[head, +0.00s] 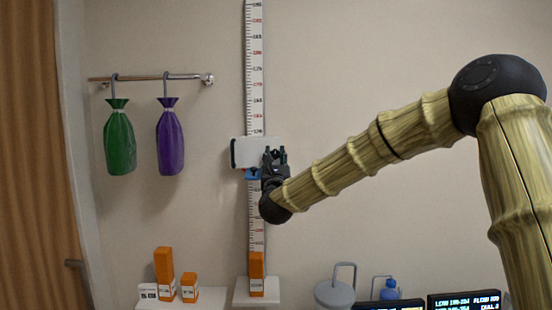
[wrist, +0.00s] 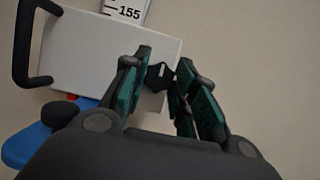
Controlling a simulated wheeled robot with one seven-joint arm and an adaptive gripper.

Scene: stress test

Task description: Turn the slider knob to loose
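The slider (head: 242,150) is a pale block on a tall vertical scale (head: 255,65), with a black handle on its left side. In the wrist view the slider's pale face (wrist: 105,58) fills the upper left. A small dark knob (wrist: 159,77) with a white mark sits near its right edge. My gripper (head: 274,154) is in front of the slider's right part. In the wrist view my gripper (wrist: 160,72) is open, with one finger on each side of the knob. I cannot tell whether either finger touches it. The knob is not distinguishable in the head view.
A blue part (wrist: 40,135) juts out below the slider. Green (head: 119,140) and purple (head: 169,138) bags hang from a wall rail at left. Orange blocks (head: 164,272), a grey lidded container (head: 335,293) and dark display panels (head: 465,301) stand low down. The wall around the scale is clear.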

